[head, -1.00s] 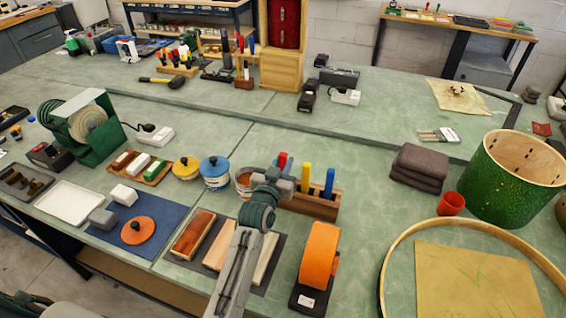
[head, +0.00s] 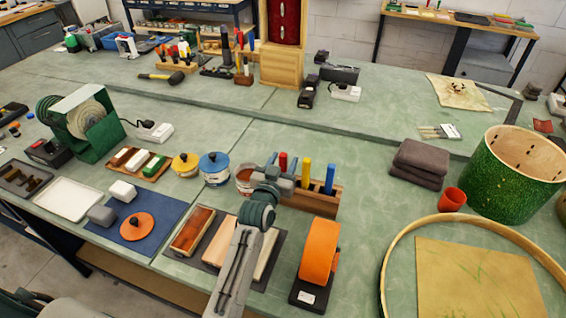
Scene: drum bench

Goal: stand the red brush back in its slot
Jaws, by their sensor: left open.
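The red brush (head: 283,161) shows only its upright red handle, at the left end of a wooden rack (head: 322,205). A yellow handle (head: 305,177) and a blue handle (head: 330,179) stand upright in the rack to its right. My left gripper (head: 281,178) is open, in front of the rack's left end, close to the red handle. The gripper hides the brush's lower part, so I cannot tell whether it sits in a slot or whether the jaws surround it. My right gripper is out of view.
An orange tape roll (head: 319,252) stands in front of the rack. An open tin (head: 244,178) and a blue-lidded tin (head: 214,166) are to the left. Wooden blocks (head: 193,231) lie near my arm. Bench right of the rack is clear up to folded grey cloths (head: 418,163).

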